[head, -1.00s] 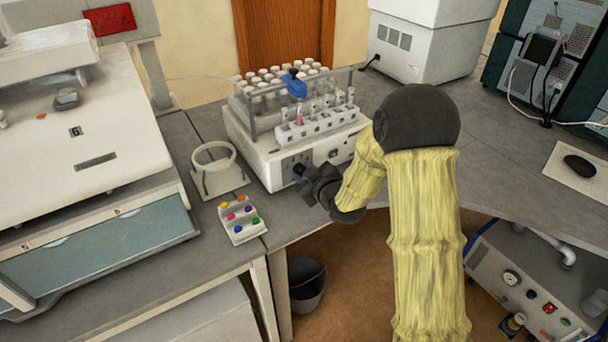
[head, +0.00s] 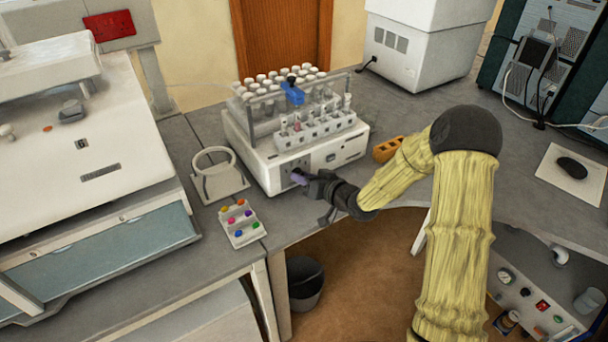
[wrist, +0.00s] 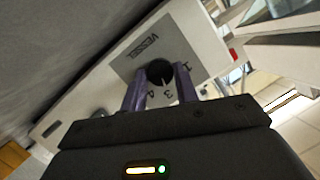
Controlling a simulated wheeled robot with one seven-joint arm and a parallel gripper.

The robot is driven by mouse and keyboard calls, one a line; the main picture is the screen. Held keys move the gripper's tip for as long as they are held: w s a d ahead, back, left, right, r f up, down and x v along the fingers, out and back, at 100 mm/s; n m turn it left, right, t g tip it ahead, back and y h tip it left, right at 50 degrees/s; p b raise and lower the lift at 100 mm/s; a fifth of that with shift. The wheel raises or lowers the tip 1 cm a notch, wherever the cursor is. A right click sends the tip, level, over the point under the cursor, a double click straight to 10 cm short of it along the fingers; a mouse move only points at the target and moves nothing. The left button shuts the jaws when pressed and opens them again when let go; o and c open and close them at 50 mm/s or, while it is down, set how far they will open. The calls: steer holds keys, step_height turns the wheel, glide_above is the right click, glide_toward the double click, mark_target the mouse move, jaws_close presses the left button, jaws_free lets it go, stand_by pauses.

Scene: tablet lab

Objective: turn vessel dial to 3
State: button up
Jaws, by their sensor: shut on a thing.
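The vessel dial (wrist: 159,70) is a black round knob on a grey panel marked VESSEL (wrist: 138,46) in the wrist view. Numbers 1, 3 and 4 show around it; 2 is not readable. A white mark on the dial points toward the 3. My gripper (wrist: 159,78) is shut on the dial, with one purple finger on each side. In the head view my gripper (head: 300,179) is at the front of the white apparatus (head: 262,170) and mostly hides the dial.
Vial racks (head: 318,131) stand on top of the apparatus. A white ring holder (head: 218,184) and a tray of coloured pieces (head: 241,223) lie to its left. An orange block (head: 387,149) lies to its right. The bench's front edge runs just below my gripper.

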steer(key=shift+w+r+m, duration=0.1)
steer(key=shift+m, duration=0.2)
steer(key=o, duration=1)
steer(key=shift+c, duration=0.2)
steer(key=shift+d, duration=0.1)
steer(key=b+v, duration=0.1)
steer(key=v, duration=1.6)
steer(key=shift+d, duration=0.25)
